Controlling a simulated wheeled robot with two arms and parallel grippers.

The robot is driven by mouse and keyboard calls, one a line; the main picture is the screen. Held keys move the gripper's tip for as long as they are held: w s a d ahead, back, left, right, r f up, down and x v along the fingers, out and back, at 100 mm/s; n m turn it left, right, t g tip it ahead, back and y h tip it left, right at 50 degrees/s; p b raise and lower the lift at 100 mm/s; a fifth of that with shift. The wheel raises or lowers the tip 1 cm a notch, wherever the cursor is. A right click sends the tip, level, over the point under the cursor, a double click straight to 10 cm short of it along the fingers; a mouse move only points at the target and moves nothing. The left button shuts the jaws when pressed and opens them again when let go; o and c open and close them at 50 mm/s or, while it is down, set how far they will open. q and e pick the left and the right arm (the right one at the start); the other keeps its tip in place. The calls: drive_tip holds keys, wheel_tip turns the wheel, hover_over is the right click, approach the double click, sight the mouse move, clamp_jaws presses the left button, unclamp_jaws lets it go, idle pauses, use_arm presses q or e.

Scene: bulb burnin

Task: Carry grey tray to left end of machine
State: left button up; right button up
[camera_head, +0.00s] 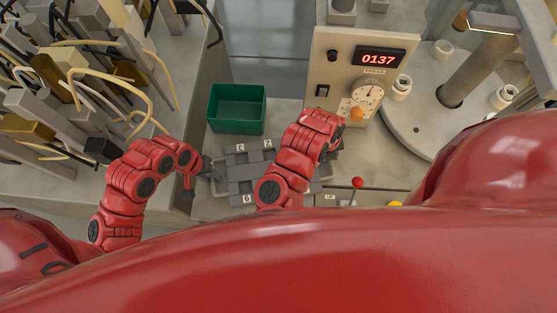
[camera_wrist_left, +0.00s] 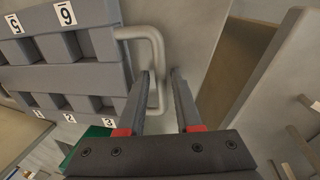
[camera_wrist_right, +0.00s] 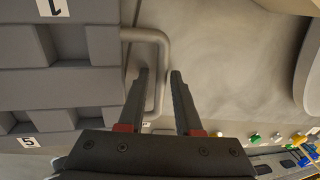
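The grey tray (camera_head: 240,172) with numbered compartments lies on the worktop in front of the machine, between my arms. My right arm hides part of it. My left gripper (camera_head: 201,172) is at its left handle. In the left wrist view, that U-shaped handle (camera_wrist_left: 156,55) passes between the fingers (camera_wrist_left: 161,75), which stand apart with a gap beside the bar. In the right wrist view, the other handle (camera_wrist_right: 161,52) lies between the fingers of my right gripper (camera_wrist_right: 159,74), also apart. The machine (camera_head: 330,60) shows a red "0137" display. No bulbs are clearly visible in the tray.
A green bin (camera_head: 237,108) stands just behind the tray. A red-knobbed lever (camera_head: 357,183) is right of it. A round platform (camera_head: 440,115) with a post is farther right. Cluttered stock with wires (camera_head: 80,80) fills the left side.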

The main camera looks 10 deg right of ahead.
use_arm(q)
drive_tip(key=shift+o, duration=0.7)
use_arm(e)
drive_tip(key=shift+o, duration=0.7)
use_arm(q)
drive_tip(key=shift+r, duration=0.15)
use_arm(e)
drive_tip(key=shift+r, duration=0.15)
